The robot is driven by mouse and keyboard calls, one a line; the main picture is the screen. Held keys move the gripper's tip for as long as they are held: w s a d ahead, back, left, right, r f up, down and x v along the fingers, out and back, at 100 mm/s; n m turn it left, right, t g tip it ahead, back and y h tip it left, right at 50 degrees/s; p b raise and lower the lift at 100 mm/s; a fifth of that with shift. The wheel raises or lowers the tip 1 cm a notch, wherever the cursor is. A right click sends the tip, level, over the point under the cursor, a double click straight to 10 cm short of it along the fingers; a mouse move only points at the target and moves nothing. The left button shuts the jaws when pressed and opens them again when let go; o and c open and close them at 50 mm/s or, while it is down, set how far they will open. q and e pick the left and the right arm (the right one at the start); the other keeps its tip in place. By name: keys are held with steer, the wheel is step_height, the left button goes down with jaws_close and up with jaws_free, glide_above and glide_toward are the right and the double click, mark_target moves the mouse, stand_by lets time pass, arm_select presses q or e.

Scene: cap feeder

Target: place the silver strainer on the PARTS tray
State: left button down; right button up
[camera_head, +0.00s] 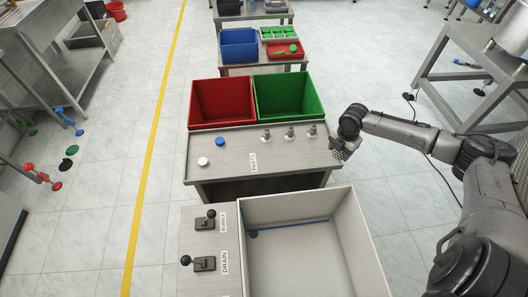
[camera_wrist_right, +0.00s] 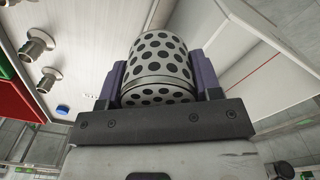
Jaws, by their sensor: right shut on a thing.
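The silver strainer (camera_wrist_right: 158,65), a pale cylinder with dark round holes, sits between the fingers of my right gripper (camera_wrist_right: 160,82). The gripper is shut on it. In the head view my right gripper (camera_head: 341,146) is at the right edge of the steel surface labelled PARTS (camera_head: 222,175), and the strainer is small and hard to make out there. The wrist view also shows part of that surface (camera_wrist_right: 85,40) left of the strainer. I cannot tell the strainer's height above it. My left gripper is not in view.
Three metal fittings (camera_head: 290,133), a blue cap (camera_head: 220,141) and a white cap (camera_head: 203,161) stand on the PARTS surface. A red bin (camera_head: 222,103) and a green bin (camera_head: 283,97) are behind. A large pale basin (camera_head: 285,262) is in front. The surface's front middle is clear.

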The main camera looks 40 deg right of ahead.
steer(key=shift+w+d, duration=0.15)
steer(key=shift+w, duration=0.05)
steer(key=shift+w+f+b, duration=0.2)
steer(key=shift+w+b, duration=0.1)
steer(key=shift+b, duration=0.1)
steer(key=b, duration=0.5)
glide_above(306, 156)
step_height(306, 156, down, 6)
steer(key=shift+f, duration=0.2)
steer(key=shift+f+b, duration=1.05)
steer(key=shift+f, duration=1.05)
steer(key=shift+r, duration=0.1)
steer(key=o, duration=1)
